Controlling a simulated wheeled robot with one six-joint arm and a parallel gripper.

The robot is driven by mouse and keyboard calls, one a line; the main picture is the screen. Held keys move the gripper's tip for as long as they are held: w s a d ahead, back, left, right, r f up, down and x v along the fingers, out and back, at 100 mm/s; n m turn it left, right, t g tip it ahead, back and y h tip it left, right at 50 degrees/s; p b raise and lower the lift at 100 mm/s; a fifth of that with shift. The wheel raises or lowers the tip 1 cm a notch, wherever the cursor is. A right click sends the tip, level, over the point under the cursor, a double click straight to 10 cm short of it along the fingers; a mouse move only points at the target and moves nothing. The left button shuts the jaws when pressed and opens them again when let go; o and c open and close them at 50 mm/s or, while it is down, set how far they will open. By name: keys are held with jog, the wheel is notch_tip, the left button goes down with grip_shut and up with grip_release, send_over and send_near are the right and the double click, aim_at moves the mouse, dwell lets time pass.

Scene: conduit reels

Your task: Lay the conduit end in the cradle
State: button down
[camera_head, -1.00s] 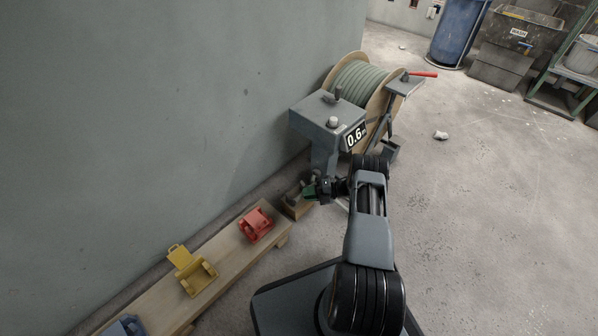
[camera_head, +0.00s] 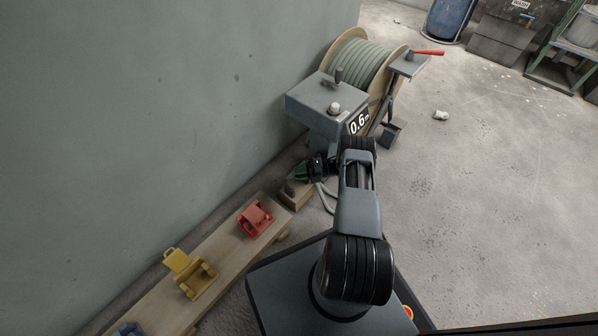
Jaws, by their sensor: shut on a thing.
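My gripper (camera_head: 312,168) is by the wooden box at the right end of the low bench, below the grey metering box. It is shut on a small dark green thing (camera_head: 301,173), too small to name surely. Green-grey conduit (camera_head: 362,66) is wound on the reel. A pale grey length of conduit (camera_head: 325,196) hangs in a curve below my gripper; where its end lies is unclear. On the bench stand a red cradle (camera_head: 255,221), a yellow cradle (camera_head: 193,276) with its flap up, and a blue cradle (camera_head: 127,330) cut by the frame edge.
The grey metering box (camera_head: 318,98) reads 0.6 m and stands in front of the reel. A red lever (camera_head: 429,53) sticks out beside it. The wooden box (camera_head: 298,197) holds grey pieces. The bench (camera_head: 225,250) runs along the wall. Open floor lies to the right.

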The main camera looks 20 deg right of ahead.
notch_tip(320, 180, down, 4)
jog(key=shift+f+b, duration=0.25)
jog(key=shift+b, duration=1)
jog(key=shift+f, duration=1.1)
jog(key=c, duration=0.6)
grip_release()
jog(key=shift+r+p, duration=3.7)
jog(key=shift+r, duration=1.25)
